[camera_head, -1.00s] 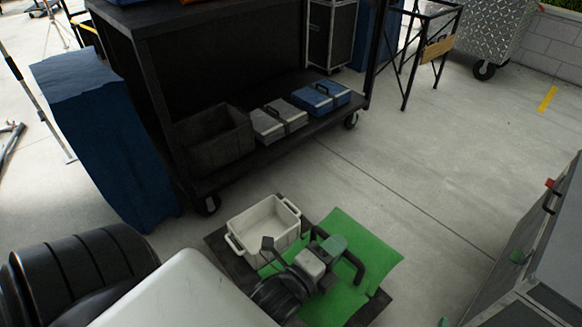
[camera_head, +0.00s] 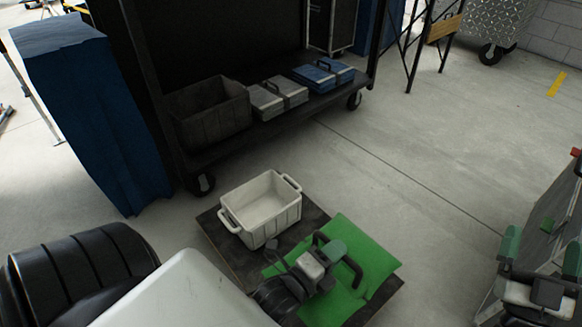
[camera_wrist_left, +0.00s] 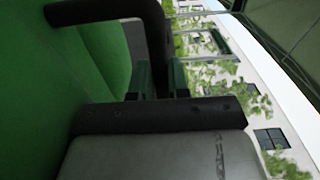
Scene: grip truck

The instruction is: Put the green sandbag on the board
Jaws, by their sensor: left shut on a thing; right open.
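The green sandbag (camera_head: 371,252) has dark handles and lies at or over the right part of the dark flat board (camera_head: 228,250). I cannot tell whether it rests on the board or hangs just above it. My left gripper (camera_head: 328,256) is shut on the sandbag at its handle. In the left wrist view the green fabric (camera_wrist_left: 95,70) fills the left side, with a black handle across the top and the fingers (camera_wrist_left: 160,80) close together. My right gripper (camera_head: 541,250) is open and empty at the right edge, apart from the bag.
A white crate (camera_head: 262,207) stands on the board's back left part. Behind it is a black wheeled cart with a dark bin (camera_head: 208,112), grey cases and a blue case (camera_head: 323,74). A grey cabinet stands at the right. Open floor lies between.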

